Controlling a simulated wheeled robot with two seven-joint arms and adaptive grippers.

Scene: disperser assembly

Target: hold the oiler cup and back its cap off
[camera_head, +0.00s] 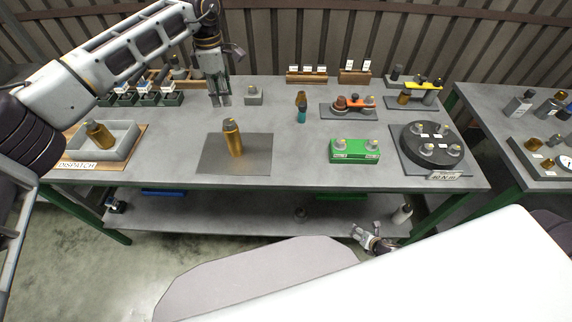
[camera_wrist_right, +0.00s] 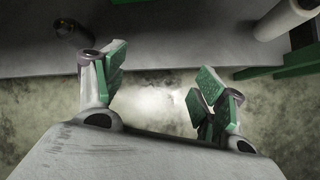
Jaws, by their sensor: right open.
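A brass-coloured bottle-shaped cup with a cap, which looks like the oiler cup (camera_head: 234,140), stands upright on a dark grey mat (camera_head: 258,163) at the table's front middle. My left gripper (camera_head: 220,101) points down at the back of the table, behind and above the cup and apart from it. Its fingers look empty, but their opening is too small to judge. My right gripper (camera_head: 370,241) is low, in front of the table's edge, far from the cup. In the right wrist view, the right gripper (camera_wrist_right: 158,85) is open with nothing between its green pads.
A grey tray (camera_head: 120,140) with a brass part lies at the left. A green block (camera_head: 354,151) and a dark round fixture (camera_head: 432,147) stand at the right. A small grey block (camera_head: 253,95) sits near my left gripper. A lower shelf (camera_head: 250,213) runs beneath.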

